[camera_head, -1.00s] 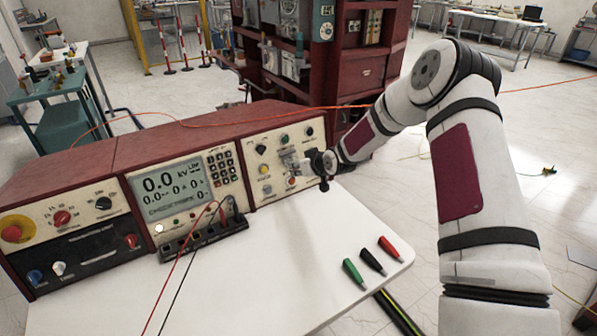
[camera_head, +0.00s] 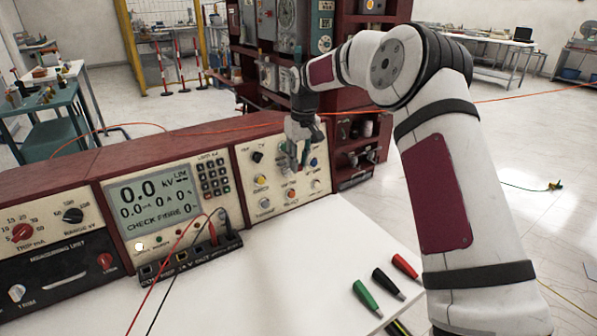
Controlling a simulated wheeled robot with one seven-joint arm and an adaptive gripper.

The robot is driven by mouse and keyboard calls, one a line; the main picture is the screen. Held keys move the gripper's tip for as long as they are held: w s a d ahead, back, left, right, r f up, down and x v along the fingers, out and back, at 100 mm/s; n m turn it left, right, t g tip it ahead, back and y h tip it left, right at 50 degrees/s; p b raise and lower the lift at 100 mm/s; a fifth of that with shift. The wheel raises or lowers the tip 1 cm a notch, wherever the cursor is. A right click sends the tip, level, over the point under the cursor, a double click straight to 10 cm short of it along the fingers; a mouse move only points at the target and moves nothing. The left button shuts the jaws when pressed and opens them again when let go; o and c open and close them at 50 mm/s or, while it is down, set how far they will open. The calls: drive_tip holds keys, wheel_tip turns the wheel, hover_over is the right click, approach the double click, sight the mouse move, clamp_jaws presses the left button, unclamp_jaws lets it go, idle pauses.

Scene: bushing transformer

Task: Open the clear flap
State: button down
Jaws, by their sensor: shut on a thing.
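The right-hand control panel (camera_head: 277,207) of the red-cased test console carries several knobs and buttons, among them an orange-red button (camera_head: 291,194). My gripper (camera_head: 299,163) points down in front of the upper middle of this panel, above that button. Its fingers are close together and appear shut on the clear flap. The flap is small and see-through, and the fingers largely cover it, so its exact angle cannot be told.
A display (camera_head: 158,207) and a black terminal block (camera_head: 190,260) with red and black leads are left of the panel. Green (camera_head: 366,297), black (camera_head: 388,283) and red (camera_head: 405,266) plugs lie on the white tabletop (camera_head: 290,270). A dark red cabinet stands behind.

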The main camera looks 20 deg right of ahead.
drive_tip(key=shift+w+a+r+g+b, duration=0.15)
drive_tip(key=shift+w+r+g+b, duration=0.2)
drive_tip(key=shift+g+b, duration=0.6)
drive_tip(key=shift+h+b, duration=0.3)
drive_tip(key=c, duration=1.4)
unclamp_jaws()
drive_tip(key=shift+o, duration=0.2)
wheel_tip(320, 180, up, 8)
drive_tip(key=shift+w+f, duration=0.15)
drive_tip(key=shift+f, duration=0.05)
